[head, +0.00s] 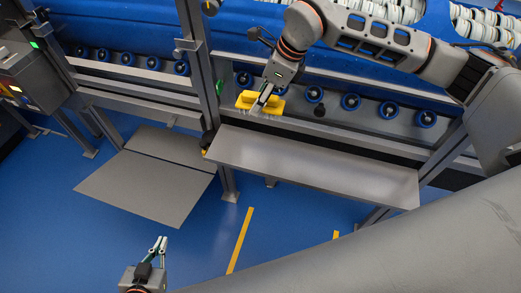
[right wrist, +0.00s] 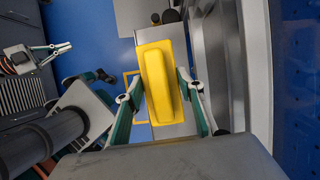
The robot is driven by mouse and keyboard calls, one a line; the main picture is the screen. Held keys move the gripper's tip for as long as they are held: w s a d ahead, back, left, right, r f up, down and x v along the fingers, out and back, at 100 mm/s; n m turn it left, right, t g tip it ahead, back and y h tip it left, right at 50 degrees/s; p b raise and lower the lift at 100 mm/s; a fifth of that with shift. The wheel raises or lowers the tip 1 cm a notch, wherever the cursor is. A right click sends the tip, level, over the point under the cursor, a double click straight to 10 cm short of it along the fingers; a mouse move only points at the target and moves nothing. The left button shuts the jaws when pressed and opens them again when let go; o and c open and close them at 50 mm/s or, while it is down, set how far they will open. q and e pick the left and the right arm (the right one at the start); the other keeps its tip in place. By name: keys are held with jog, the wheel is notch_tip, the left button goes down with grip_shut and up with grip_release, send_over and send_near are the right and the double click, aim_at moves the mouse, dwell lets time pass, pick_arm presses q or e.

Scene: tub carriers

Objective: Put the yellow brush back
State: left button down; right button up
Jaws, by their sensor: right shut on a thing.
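The yellow brush (head: 244,99) is in my right gripper (head: 265,98), in front of the rail of the blue machine. Pale bristles show along its lower side. In the right wrist view the yellow brush (right wrist: 157,80) lies lengthwise between the two fingers of my right gripper (right wrist: 160,95), which are shut on it. My left gripper (head: 158,245) is low in the head view, away from the brush, with nothing visible in it. It also shows at the left of the right wrist view (right wrist: 66,47); its finger gap is unclear.
A grey metal shelf (head: 310,165) sits below and right of the brush. A steel post (head: 203,70) stands just left of it. Several blue rollers (head: 314,94) line the rail behind. Grey plates (head: 145,190) lie at the left; blue floor (head: 205,245) is clear in front.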

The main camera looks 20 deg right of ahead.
jog(key=shift+w, duration=0.1)
jog(key=shift+f+p, duration=0.45)
jog(key=shift+f, duration=9.4)
jog(key=shift+f, duration=0.15)
jog(key=o, duration=0.9)
jog(key=shift+o, duration=0.4)
